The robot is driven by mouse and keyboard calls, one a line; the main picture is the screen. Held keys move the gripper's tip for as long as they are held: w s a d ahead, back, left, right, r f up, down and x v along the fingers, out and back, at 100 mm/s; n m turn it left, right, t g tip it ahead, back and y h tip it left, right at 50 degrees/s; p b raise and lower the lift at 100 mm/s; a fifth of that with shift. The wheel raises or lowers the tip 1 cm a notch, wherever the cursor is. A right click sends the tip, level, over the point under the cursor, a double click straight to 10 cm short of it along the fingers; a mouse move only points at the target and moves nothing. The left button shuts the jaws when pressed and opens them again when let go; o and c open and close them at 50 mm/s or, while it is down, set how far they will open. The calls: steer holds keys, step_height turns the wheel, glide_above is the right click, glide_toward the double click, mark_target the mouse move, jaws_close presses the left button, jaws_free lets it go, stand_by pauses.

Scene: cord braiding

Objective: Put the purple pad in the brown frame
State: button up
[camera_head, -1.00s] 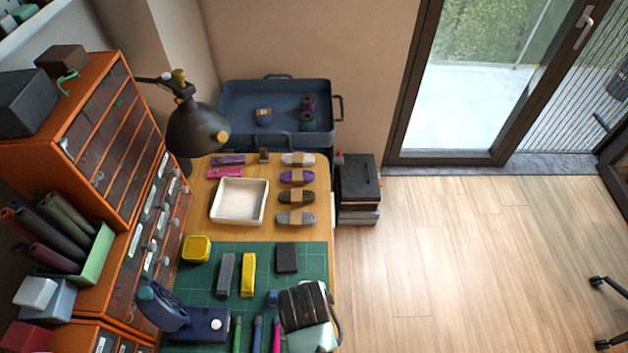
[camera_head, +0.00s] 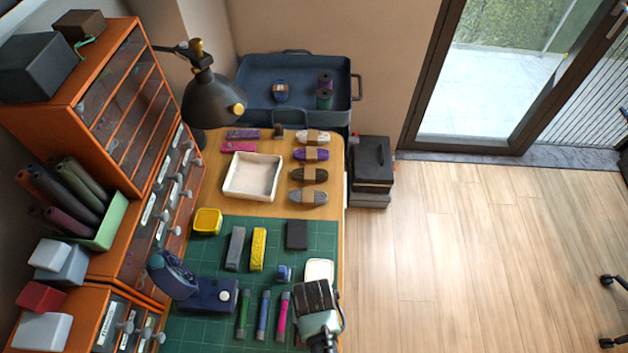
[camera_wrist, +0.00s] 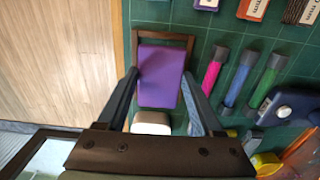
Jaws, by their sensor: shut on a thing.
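The purple pad (camera_wrist: 160,77) is between the two fingers of my gripper (camera_wrist: 160,76) in the wrist view, and the gripper is shut on it. The brown frame (camera_wrist: 164,35) shows past the pad's far edge and along its sides. The pad covers most of the frame's opening. I cannot tell whether the pad is still above the frame or touching it. In the head view my gripper is at the mat's lower right edge; its body and the picture's edge hide the pad and frame.
A white block (camera_wrist: 152,123) lies close to the fingers; it also shows in the head view (camera_head: 319,270). Pink (camera_wrist: 212,70), blue (camera_wrist: 238,80) and green markers lie beside the frame on the green mat (camera_head: 205,330). A yellow block (camera_head: 258,250) and a white tray (camera_head: 252,177) lie farther off.

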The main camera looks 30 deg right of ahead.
steer(key=shift+f+b, duration=0.35)
steer(key=shift+f, duration=0.3)
steer(key=o, duration=1.4)
steer(key=shift+r, duration=0.15)
step_height(320, 180, up, 13)
steer(key=p, duration=0.1)
steer(key=shift+p, duration=0.35)
